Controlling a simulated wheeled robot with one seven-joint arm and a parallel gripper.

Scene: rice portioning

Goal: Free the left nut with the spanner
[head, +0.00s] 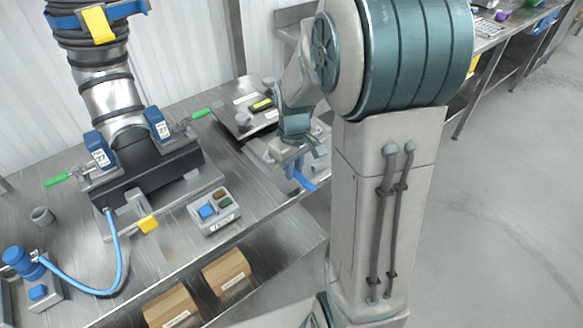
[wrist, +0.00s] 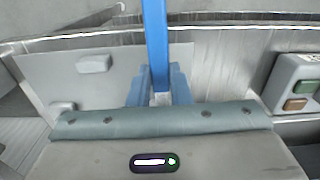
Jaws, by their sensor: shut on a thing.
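My gripper (head: 291,166) is low over the right part of the bench. In the wrist view its two blue fingers (wrist: 158,92) are closed on a long blue bar, which I take for the spanner (wrist: 155,35). The spanner's blue end (head: 304,181) also shows below the gripper in the head view; its jaw end cannot be made out. The dark machine block (head: 150,178) stands to the left, apart from the gripper. It carries a left blue tag (head: 98,149) and a right blue tag (head: 157,124), both marked 27. No nut can be clearly told.
Green-handled clamps (head: 57,180) flank the block. A button box (head: 214,212) stands between block and gripper; it also shows at right in the wrist view (wrist: 283,75). A blue hose (head: 118,262) curves along the front left. Cardboard boxes (head: 227,270) sit on the lower shelf.

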